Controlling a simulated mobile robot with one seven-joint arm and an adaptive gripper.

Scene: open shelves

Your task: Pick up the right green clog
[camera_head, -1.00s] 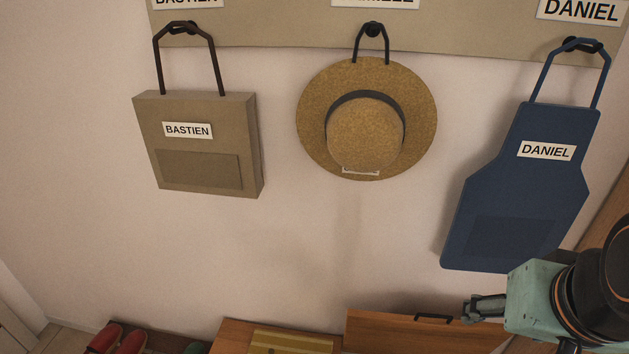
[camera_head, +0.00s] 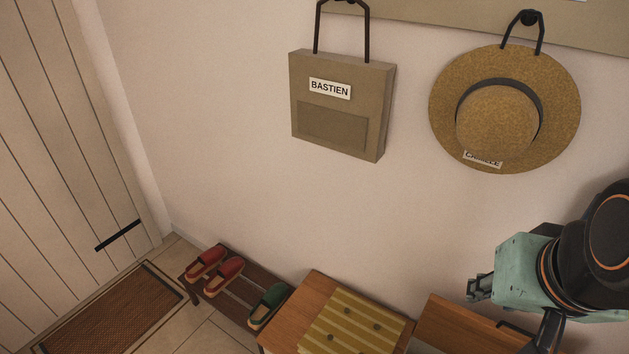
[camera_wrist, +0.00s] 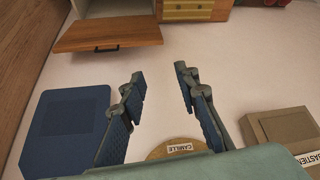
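A green clog (camera_head: 269,306) sits at the right end of the low dark shoe rack (camera_head: 235,318). Only one green clog is clear in the head view; a second one cannot be made out. My gripper (camera_head: 478,288) is at the right of the head view, well to the right of the clog and apart from it. In the wrist view my gripper (camera_wrist: 160,88) has its two fingers spread wide with nothing between them.
Two red clogs (camera_head: 217,270) are on the rack's left. A wooden bench with a striped cushion (camera_head: 352,322) and an open wooden drawer or door (camera_head: 465,328) stand right of it. A bag (camera_head: 340,105) and hat (camera_head: 505,110) hang above. A doormat (camera_head: 110,308) lies left.

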